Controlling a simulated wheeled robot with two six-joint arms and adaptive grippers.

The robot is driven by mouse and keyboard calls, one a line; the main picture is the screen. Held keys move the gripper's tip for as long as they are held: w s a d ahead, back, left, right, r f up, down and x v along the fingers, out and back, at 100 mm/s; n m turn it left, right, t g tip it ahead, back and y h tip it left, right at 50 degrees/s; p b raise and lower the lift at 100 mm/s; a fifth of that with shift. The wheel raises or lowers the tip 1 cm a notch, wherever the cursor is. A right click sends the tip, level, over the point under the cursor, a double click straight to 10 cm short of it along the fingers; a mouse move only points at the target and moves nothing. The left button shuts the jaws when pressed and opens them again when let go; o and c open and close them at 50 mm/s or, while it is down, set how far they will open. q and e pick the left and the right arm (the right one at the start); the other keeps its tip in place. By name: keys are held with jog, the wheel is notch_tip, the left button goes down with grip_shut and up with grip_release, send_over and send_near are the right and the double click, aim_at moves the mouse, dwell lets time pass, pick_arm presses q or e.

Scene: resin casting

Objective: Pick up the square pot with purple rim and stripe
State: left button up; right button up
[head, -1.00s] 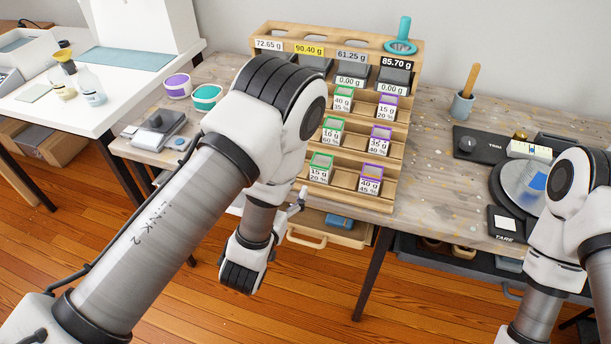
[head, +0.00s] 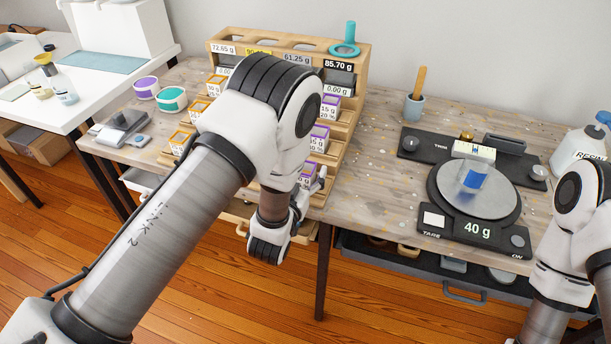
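Several square pots with purple rims and labels stand in the right column of the stepped wooden rack: an upper pot (head: 331,104), a middle one (head: 319,138) and a lower one (head: 308,172). My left arm hides much of the rack and covers parts of the lower rows. My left gripper (head: 314,188) shows only in small part beside the wrist, in front of the rack's lower right end. Its fingers are too small and hidden to tell whether they are open.
Pots with orange rims (head: 179,141) stand at the rack's left. Round purple (head: 146,87) and teal (head: 172,99) tubs are beside it. A cup (head: 414,107) stands behind clear tabletop (head: 375,150).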

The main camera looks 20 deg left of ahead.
pick_arm(q)
jog(key=c, duration=0.8)
